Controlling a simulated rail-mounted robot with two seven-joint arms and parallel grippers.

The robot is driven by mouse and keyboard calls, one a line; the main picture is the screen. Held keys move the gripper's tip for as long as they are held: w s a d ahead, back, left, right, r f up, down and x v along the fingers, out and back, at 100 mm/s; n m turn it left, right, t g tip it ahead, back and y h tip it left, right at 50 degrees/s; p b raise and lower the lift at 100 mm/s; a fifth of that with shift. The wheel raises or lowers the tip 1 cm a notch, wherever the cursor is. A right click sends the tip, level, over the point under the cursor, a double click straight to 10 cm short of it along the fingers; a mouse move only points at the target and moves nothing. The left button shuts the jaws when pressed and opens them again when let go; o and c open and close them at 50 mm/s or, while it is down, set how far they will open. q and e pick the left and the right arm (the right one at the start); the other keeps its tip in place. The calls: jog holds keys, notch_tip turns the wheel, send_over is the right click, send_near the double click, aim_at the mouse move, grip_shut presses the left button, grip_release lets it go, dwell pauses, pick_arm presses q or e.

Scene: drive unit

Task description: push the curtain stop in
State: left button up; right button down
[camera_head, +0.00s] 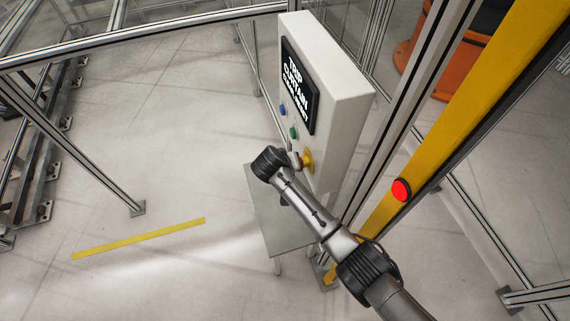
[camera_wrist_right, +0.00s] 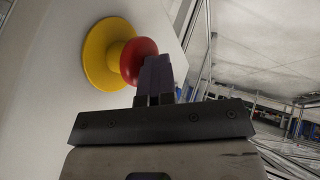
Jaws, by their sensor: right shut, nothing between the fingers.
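A red mushroom button (camera_wrist_right: 139,60) on a round yellow base (camera_wrist_right: 105,52) is mounted on the face of a white control box (camera_head: 341,95). In the head view its yellow base (camera_head: 307,159) shows low on the box, partly behind my right gripper (camera_head: 295,160). My right gripper's fingers (camera_wrist_right: 158,75) are shut and empty, and their tips overlap the red button's lower right edge in the wrist view. I cannot tell whether they touch it. Another red button (camera_head: 401,190) sits on the yellow post to the right. My left gripper is not in view.
The box carries a black sign (camera_head: 299,84) reading "TRIP CURTAIN" with smaller text, a blue button (camera_head: 282,109) and a green button (camera_head: 293,132). Metal posts and the yellow post (camera_head: 452,105) stand close to my right arm. Floor to the left is open.

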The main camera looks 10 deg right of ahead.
jog(key=s+a+r, duration=0.5)
jog(key=a+r, duration=0.2)
jog(key=r, duration=0.1)
jog(key=shift+s+a, duration=0.2)
jog(key=shift+a, duration=0.2)
dwell(0.6)
